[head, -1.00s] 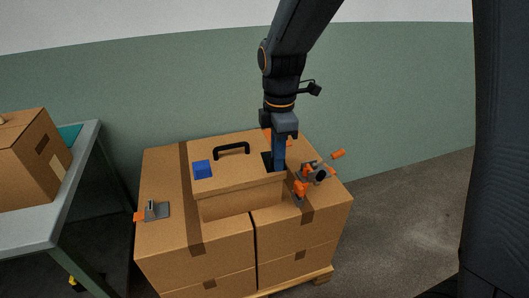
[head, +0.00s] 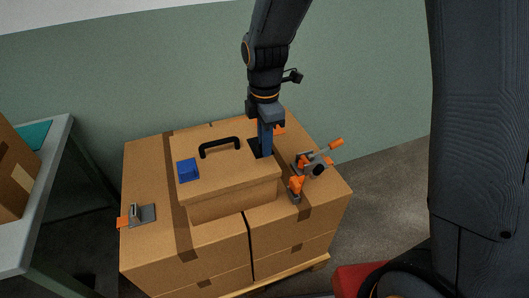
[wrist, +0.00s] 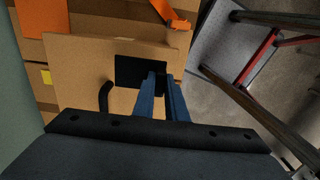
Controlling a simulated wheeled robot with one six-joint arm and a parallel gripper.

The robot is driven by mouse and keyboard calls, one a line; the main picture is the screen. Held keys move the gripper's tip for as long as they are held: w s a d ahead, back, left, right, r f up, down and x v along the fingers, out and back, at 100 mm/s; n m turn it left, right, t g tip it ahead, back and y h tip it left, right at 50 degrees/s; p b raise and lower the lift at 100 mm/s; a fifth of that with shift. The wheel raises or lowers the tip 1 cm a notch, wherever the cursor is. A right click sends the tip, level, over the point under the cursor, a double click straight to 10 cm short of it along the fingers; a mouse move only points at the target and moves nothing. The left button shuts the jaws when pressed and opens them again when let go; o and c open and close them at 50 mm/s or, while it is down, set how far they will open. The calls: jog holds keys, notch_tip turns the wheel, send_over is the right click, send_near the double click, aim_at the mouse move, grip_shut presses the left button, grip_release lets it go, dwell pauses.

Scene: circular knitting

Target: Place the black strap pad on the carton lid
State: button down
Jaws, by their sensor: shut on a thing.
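In the wrist view the pad lies flat over the lid, beyond the fingertips (wrist: 160,80). I cannot tell whether the pad touches the lid or hangs just above it.
A grey and orange clamp (head: 315,162) stands right of the lid, close to my gripper. A metal and orange buckle (head: 142,214) lies on the left carton. A table (head: 50,190) with a box stands at the far left.

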jog(key=shift+f+p, duration=0.3)
jog(key=shift+f, duration=1.9)
jog(key=shift+f, duration=0.1)
jog(key=c, duration=1.8)
grip_release()
notch_tip(320, 180, up, 12)
jog(key=shift+r+b, duration=0.1)
jog(key=shift+b, duration=0.85)
jog(key=s+d+f+m, duration=0.2)
jog(key=s+d+m, duration=0.4)
jog(key=m, duration=0.4)
jog(key=s+d+f+m, duration=0.3)
jog(key=s+d+m, duration=0.3)
jog(key=m, duration=0.5)
jog(key=shift+s+d+f+t, duration=0.25)
jog(key=shift+d+f+t, duration=0.1)
jog(key=shift+d, duration=0.9)
